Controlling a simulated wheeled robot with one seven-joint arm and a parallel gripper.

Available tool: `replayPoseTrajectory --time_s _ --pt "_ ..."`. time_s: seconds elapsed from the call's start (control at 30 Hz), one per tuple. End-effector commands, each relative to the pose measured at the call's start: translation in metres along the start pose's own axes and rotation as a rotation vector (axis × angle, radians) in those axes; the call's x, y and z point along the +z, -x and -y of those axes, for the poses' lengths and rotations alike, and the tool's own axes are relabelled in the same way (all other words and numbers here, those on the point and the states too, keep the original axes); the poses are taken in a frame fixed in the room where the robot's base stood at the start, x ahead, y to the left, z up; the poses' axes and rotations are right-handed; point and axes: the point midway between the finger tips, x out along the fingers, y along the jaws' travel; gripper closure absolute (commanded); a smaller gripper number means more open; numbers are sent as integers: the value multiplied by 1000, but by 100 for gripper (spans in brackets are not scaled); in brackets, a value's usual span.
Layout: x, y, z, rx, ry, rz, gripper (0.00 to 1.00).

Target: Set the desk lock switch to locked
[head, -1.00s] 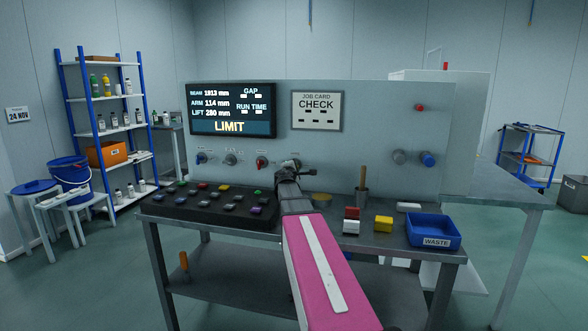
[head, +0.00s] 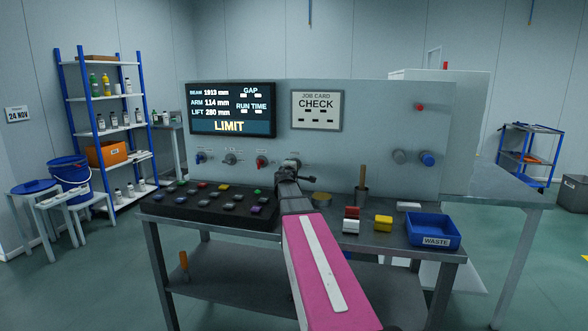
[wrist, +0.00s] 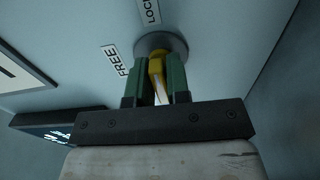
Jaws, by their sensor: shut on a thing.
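The lock switch is a yellow lever knob (wrist: 156,64) on a round grey base (wrist: 178,43) in the wrist view. A FREE label (wrist: 117,60) is to the left of the base, and a label beginning LOCK (wrist: 150,12) is above it, cut off by the picture edge. My gripper (wrist: 159,82) has its green fingers shut on the yellow knob, one on each side. The knob points up the picture, closer to the LOCK label than to FREE. In the head view my gripper (head: 291,166) is at the panel and hides the switch.
A row of other knobs, including a red one (head: 261,162), runs left of my gripper on the panel (head: 375,150). A black button box (head: 210,210) is below.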

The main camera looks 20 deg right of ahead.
Motion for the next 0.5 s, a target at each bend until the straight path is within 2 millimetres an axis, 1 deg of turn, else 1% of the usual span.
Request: replayPoseTrajectory --time_s 0.1,0.13,0.17,0.2,0.5 --pt "1 1 1 -1 -1 3 100" --pt "1 1 1 -1 0 3 73" --pt "1 1 1 -1 0 3 64" --pt "1 1 1 -1 0 2 62" --pt "0 2 0 0 1 1 62"
